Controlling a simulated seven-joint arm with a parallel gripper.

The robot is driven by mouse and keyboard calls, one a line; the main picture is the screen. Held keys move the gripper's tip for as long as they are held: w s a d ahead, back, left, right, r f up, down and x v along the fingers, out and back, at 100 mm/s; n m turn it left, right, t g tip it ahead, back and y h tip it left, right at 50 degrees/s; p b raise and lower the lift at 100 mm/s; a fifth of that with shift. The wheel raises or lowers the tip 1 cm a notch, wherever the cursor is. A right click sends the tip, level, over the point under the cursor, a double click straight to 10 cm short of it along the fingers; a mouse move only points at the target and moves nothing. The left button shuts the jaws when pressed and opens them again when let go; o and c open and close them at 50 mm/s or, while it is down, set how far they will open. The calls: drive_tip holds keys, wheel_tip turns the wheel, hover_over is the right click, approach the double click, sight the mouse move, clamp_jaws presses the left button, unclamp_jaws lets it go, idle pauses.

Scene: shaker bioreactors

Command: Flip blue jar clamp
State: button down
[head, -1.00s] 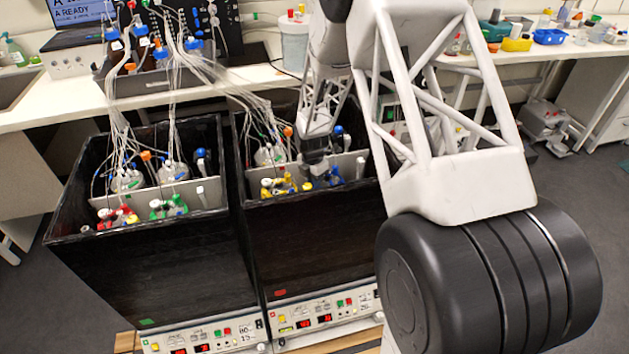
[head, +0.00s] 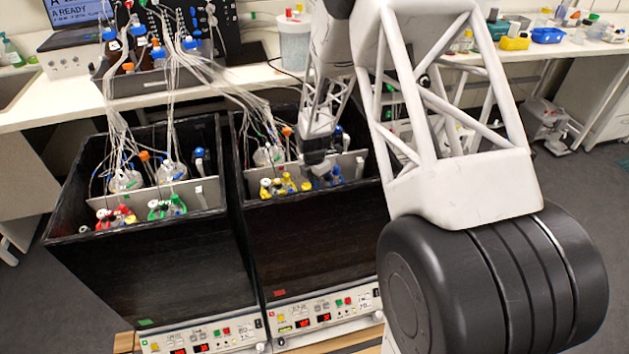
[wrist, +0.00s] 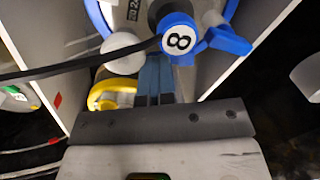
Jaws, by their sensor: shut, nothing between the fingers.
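The blue jar clamp (head: 333,178) is in the right-hand black box in the head view, at its front right, partly hidden by my gripper (head: 318,172). My gripper (wrist: 155,75) points down into the box. Its fingers are shut with nothing between them, close to the left of the blue part. I cannot tell whether they touch it.
Yellow clamp parts (head: 277,187) sit just left of my gripper. A white cap (wrist: 122,52) and a dark cable (wrist: 75,67) lie close to the fingers. Grey panels stand on both sides. The left-hand black box (head: 150,260) holds red and green clamped jars with tubing.

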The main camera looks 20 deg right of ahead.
drive_tip(key=shift+s+d+f+g, duration=0.15)
drive_tip(key=shift+s+f+g, duration=0.15)
drive_tip(key=shift+s+f, duration=0.45)
drive_tip(key=w+r, duration=0.2)
drive_tip(key=r, duration=0.5)
drive_tip(key=w+a+r, duration=0.1)
drive_tip(key=r, duration=0.7)
drive_tip(key=shift+w+a+r, duration=0.15)
drive_tip(key=shift+w+a, duration=0.1)
drive_tip(key=shift+w, duration=0.1)
drive_tip(key=shift+r, duration=0.1)
